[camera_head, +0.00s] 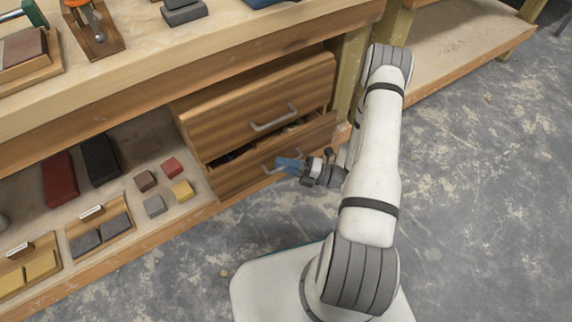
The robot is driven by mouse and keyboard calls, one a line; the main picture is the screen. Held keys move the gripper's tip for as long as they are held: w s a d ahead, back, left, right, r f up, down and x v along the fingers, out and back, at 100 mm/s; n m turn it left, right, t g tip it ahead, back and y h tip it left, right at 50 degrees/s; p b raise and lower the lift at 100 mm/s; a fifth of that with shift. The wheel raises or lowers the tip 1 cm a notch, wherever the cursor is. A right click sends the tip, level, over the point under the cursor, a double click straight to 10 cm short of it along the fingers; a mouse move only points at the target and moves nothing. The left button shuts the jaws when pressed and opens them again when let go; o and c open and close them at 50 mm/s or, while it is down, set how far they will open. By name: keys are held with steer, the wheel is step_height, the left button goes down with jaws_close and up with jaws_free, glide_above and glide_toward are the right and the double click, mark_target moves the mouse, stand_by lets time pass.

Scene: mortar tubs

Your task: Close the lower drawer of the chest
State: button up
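The wooden chest (200,112) stands under the workbench top, with two drawers. The upper drawer (230,110) has a grey bar handle (273,118) and looks shut. The lower drawer (237,178) is pulled out a little; a dark gap with some contents shows above its front. Its grey handle (267,170) is partly hidden by my gripper. My gripper (283,165), with blue fingers, is at the lower drawer's front, beside or at the handle. I cannot tell whether the fingers touch it or how far apart they are.
Left of the chest, the low shelf (135,165) holds red and black slabs, small coloured blocks and labelled trays. Tools and blocks lie on the bench top (140,60). A bench post (350,75) stands right of the chest. The concrete floor (480,200) at right is clear.

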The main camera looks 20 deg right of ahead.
jaws_close()
stand_by(0.5)
